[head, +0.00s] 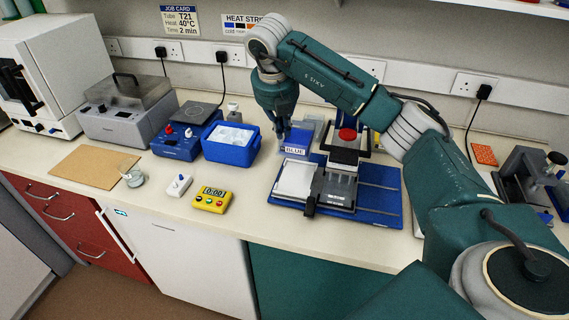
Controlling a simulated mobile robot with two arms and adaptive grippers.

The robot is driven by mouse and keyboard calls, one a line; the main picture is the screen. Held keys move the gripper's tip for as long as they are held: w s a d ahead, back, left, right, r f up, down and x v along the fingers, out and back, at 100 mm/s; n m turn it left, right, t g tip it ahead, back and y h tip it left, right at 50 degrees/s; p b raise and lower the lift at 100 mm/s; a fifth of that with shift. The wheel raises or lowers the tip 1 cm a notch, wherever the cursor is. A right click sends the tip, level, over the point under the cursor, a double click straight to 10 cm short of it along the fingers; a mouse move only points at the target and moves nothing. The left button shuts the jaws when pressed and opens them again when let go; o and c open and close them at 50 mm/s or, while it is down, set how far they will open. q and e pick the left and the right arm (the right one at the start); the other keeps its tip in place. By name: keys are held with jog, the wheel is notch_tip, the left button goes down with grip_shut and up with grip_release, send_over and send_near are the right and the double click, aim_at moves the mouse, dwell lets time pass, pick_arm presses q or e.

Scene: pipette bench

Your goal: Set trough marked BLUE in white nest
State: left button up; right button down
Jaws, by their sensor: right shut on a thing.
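The trough marked BLUE (294,151) is a blue box with a white label, at the rear left corner of the blue board (377,188). My right gripper (281,132) points down at the trough's left rear edge and is shut on it. Its fingertips are small and partly merge with the trough. I cannot tell whether the trough's base touches the surface below. A whitish plate (344,157) shows on the board to the right of the trough; I cannot tell for sure whether it is the white nest. My left gripper is out of view.
A grey device with a black lever (313,188) is in front. A blue ice tub (231,144) and yellow timer (212,199) are left. Bare bench lies between timer and board.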

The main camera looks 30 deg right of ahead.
notch_tip(320, 180, down, 8)
jog(key=shift+r+p, duration=0.1)
jog(key=shift+p, duration=0.85)
notch_tip(320, 180, down, 4)
jog(key=shift+f+p, duration=0.1)
jog(key=shift+p, duration=0.6)
jog(key=shift+f, duration=0.15)
jog(key=shift+f, duration=0.1)
jog(key=shift+f+b, duration=0.15)
jog(key=shift+b, duration=0.15)
jog(key=c, duration=1.9)
grip_release()
